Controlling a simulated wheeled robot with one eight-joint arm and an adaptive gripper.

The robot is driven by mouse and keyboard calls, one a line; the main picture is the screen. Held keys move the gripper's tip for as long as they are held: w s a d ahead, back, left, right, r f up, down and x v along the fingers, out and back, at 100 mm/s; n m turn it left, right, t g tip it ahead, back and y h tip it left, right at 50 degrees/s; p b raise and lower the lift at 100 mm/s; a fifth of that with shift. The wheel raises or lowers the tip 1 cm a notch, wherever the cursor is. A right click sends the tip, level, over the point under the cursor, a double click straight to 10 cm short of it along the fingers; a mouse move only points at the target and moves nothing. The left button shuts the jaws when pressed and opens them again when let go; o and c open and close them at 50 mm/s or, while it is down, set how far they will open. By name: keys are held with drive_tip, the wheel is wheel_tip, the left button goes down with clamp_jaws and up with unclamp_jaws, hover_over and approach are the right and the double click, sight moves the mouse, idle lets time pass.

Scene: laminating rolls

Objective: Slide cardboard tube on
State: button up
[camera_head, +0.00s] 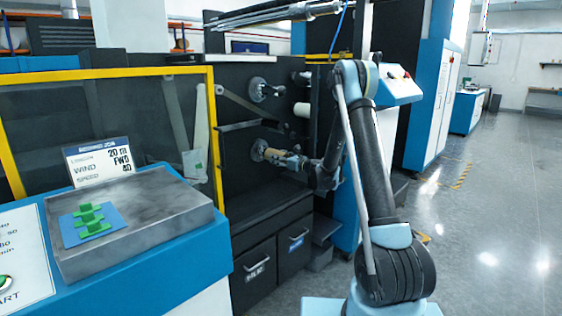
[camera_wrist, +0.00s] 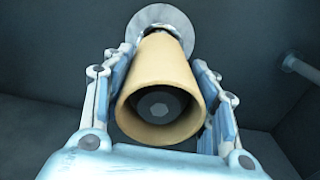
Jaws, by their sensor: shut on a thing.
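The cardboard tube (camera_wrist: 160,62) is a tan hollow cylinder held lengthwise between my gripper's fingers (camera_wrist: 162,85) in the wrist view. Its near end is open, and a dark hexagonal spindle end shows inside it. A round silver flange (camera_wrist: 160,17) stands behind its far end. In the head view, my gripper (camera_head: 300,163) is at the machine's dark front, and the tan tube (camera_head: 284,158) points at the lower spindle flange (camera_head: 259,150). The spindle shaft is mostly hidden by the tube; I cannot tell whether its far end touches the flange.
An upper spindle (camera_head: 262,90) and a white roller (camera_head: 302,109) stick out above. A yellow-framed guard (camera_head: 110,73) stands to the left. A console with a grey tray (camera_head: 178,203) and a job sign (camera_head: 100,163) is in front. Open floor (camera_head: 490,220) lies to the right.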

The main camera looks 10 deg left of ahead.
drive_tip(key=shift+x, duration=1.4)
drive_tip(key=shift+w, duration=0.15)
drive_tip(key=o, duration=1.2)
drive_tip(key=shift+f, duration=0.1)
